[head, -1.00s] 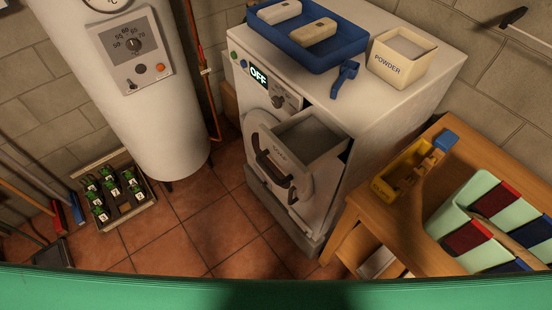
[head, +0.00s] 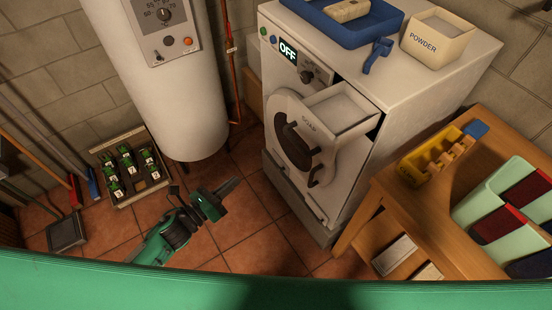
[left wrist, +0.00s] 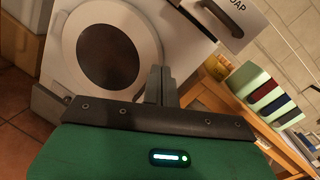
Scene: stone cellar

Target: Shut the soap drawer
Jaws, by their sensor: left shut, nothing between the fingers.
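The soap drawer (head: 345,107) sticks out open from the upper front of the white washing machine (head: 415,90). Its front panel carries the word SOAP and a dark handle (head: 322,170). In the left wrist view the drawer front (left wrist: 247,15) shows at the top right, partly cut off by the frame edge. My left gripper (head: 229,188) is low, left of the machine and apart from the drawer. In the left wrist view its fingers (left wrist: 161,82) are together and empty, in front of the machine's round door (left wrist: 108,55). My right gripper is not in view.
A wooden table (head: 400,205) with a yellow holder (head: 430,160) and green bins (head: 490,215) stands right of the machine. A white boiler (head: 175,105) and a plant tray (head: 130,172) are on the left. A blue tray (head: 345,30) and powder box (head: 437,38) sit on top.

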